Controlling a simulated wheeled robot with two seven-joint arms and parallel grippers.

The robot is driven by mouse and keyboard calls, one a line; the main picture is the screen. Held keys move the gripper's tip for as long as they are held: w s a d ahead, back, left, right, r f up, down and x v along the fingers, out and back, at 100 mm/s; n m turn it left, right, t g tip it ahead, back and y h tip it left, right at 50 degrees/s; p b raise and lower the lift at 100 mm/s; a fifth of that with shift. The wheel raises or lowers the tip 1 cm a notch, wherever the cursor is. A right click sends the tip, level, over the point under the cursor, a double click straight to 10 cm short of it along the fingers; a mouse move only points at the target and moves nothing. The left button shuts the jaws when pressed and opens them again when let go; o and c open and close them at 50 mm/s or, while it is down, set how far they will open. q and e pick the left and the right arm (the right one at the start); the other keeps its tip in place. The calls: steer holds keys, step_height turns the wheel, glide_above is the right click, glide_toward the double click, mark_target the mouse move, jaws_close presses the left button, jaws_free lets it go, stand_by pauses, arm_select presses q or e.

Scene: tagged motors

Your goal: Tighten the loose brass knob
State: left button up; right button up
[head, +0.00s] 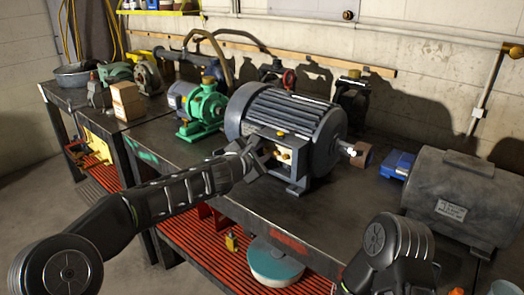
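A large dark grey finned motor (285,115) stands on the workbench. On its near side is an open terminal box with small brass-coloured knobs (283,155). I cannot tell from here which knob is loose. My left gripper (262,152) reaches in from the left, its fingers at the left edge of the terminal box, close to the knobs. Its fingertips partly hide that edge, and I cannot tell whether they touch a knob or how far they are parted. My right arm shows at the lower right, but its gripper fingers are not visible.
A green pump (203,108) stands left of the motor, with a cardboard box (127,101) farther left. A grey motor (465,200) and a blue box (397,165) are at the right. Bare bench top (345,205) lies in front. A red lower shelf (215,262) is below.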

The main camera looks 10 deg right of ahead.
arm_select(q)
steer(key=shift+c, duration=0.4)
jaws_close()
steer(key=shift+f, duration=0.1)
steer(key=shift+f+b, duration=0.1)
steer(key=shift+b, duration=0.6)
steer(key=shift+s+d+f+m+t+b, duration=0.1)
steer(key=shift+m+t+b, duration=1)
steer(key=shift+b, duration=1.6)
steer(key=shift+s+f+m+t+b, duration=0.1)
steer(key=shift+m+t+b, duration=0.3)
steer(key=shift+m+b, duration=1.8)
steer(key=shift+n+b, duration=0.45)
steer(key=shift+n, duration=0.05)
